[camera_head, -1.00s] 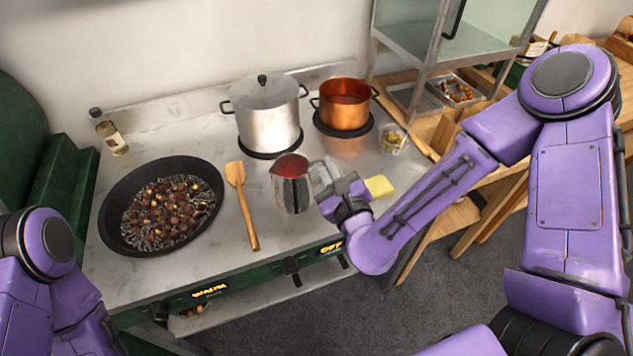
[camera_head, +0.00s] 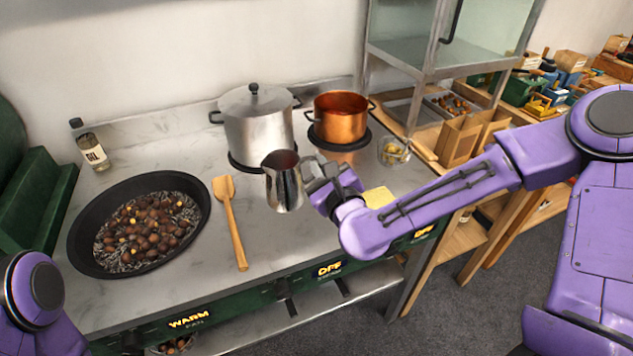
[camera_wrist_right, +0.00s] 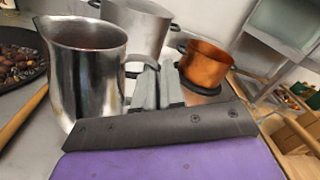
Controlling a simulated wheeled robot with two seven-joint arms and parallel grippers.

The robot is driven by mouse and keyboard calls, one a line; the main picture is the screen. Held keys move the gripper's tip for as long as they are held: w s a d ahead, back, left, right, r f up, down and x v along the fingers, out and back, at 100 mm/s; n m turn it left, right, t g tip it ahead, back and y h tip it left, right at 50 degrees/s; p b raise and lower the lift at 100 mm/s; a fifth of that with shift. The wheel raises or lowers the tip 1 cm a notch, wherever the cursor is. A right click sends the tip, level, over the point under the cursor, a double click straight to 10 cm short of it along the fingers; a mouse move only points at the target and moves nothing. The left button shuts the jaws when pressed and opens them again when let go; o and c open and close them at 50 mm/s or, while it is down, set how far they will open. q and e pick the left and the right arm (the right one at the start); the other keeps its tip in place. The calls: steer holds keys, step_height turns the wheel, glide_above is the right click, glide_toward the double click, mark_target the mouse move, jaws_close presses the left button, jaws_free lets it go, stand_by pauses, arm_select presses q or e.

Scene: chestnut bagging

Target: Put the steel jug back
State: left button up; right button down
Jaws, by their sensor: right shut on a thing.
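The steel jug (camera_head: 284,184) is in front of the big pot in the head view, roughly upright with a slight tilt. Dark red-brown shows inside its mouth. My right gripper (camera_head: 316,177) is at the jug's right side, shut on it at the handle side. In the right wrist view the jug (camera_wrist_right: 84,75) fills the left, with the grey fingers (camera_wrist_right: 154,88) beside it. I cannot tell whether its base touches the counter. The left arm shows at the lower left edge; its gripper is out of view.
A pan of chestnuts (camera_head: 83,251) and a wooden spatula (camera_head: 233,225) lie left of the jug. The lidded pot (camera_head: 258,130) and copper pot (camera_head: 341,118) stand behind. A small glass jar (camera_head: 393,151) and a yellow sponge (camera_head: 378,197) are to the right. Counter (camera_head: 290,240) in front is clear.

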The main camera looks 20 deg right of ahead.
steer(key=w+f, duration=0.1)
steer(key=f, duration=0.1)
steer(key=w+f, duration=0.1)
steer(key=f, duration=0.1)
steer(key=w+f, duration=0.2)
steer(key=f, duration=0.1)
steer(key=shift+d+f, duration=0.1)
steer(key=shift+d, duration=0.3)
steer(key=shift+f, duration=0.4)
steer(key=shift+f, duration=0.15)
steer(key=c, duration=1.2)
jaws_free()
steer(key=shift+c, duration=0.2)
